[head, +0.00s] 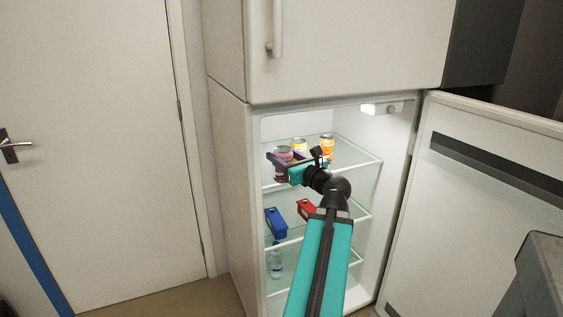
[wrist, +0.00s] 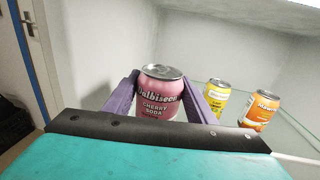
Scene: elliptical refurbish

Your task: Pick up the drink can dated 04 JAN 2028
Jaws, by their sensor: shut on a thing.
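A pink cherry soda can (wrist: 160,92) stands upright between the two purple fingers of my gripper (wrist: 159,98) in the wrist view. My gripper is shut on it, one finger on each side. In the head view the pink can (head: 283,153) is at the front left of the fridge's top glass shelf, with my gripper (head: 284,160) around it. A yellow can (wrist: 214,97) and an orange can (wrist: 261,109) stand to its right in the wrist view. No date is readable on any can. The pink can's lower part is hidden by my gripper.
The fridge door (head: 490,190) stands open to the right. The top glass shelf (head: 358,156) also bears the yellow and orange cans. Lower shelves hold a blue box (head: 275,222), a red item (head: 306,208) and a clear bottle (head: 276,262). The fridge's left wall is close to my gripper.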

